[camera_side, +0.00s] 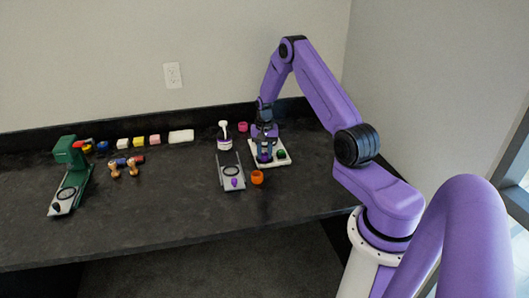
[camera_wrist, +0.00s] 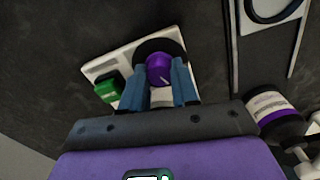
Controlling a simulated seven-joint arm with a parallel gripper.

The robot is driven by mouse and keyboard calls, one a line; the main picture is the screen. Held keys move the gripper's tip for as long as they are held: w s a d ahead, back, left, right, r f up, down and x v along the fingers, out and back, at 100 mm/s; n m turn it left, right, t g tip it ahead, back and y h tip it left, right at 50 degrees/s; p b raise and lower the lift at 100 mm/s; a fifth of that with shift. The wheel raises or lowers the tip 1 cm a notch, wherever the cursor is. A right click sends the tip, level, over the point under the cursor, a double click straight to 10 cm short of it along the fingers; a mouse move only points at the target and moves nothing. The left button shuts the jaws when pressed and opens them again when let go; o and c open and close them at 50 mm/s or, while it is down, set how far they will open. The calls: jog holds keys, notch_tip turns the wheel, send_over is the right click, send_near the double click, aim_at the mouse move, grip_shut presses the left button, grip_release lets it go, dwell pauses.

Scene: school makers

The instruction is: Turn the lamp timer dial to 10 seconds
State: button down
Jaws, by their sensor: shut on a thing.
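The lamp timer is a white panel (camera_side: 287,161) near the right end of the black table; in the wrist view its white plate (camera_wrist: 103,68) lies flat. It bears a purple dial knob (camera_wrist: 159,67) on a round black disc (camera_wrist: 160,44), and a green button (camera_wrist: 108,89) beside it. My gripper (camera_side: 264,158) is lowered onto the panel from above. Its blue fingers are shut on the sides of the purple knob. A small pale pointer mark shows on the knob. I cannot read any scale or seconds numbers.
A white bottle with a purple band (camera_side: 224,141) and a grey frame with a ring (camera_side: 223,179) stand left of the panel. An orange ring-shaped cup (camera_side: 257,177) is in front, a magenta one (camera_side: 242,127) behind. A green device (camera_side: 69,152) and small blocks are far left.

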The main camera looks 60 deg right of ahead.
aim_at(265, 154)
jog(key=c, duration=0.8)
grip_release()
jog(key=shift+c, duration=0.2)
jog(key=shift+r, duration=0.15)
notch_tip(265, 154, up, 17)
jog(key=shift+r, duration=0.1)
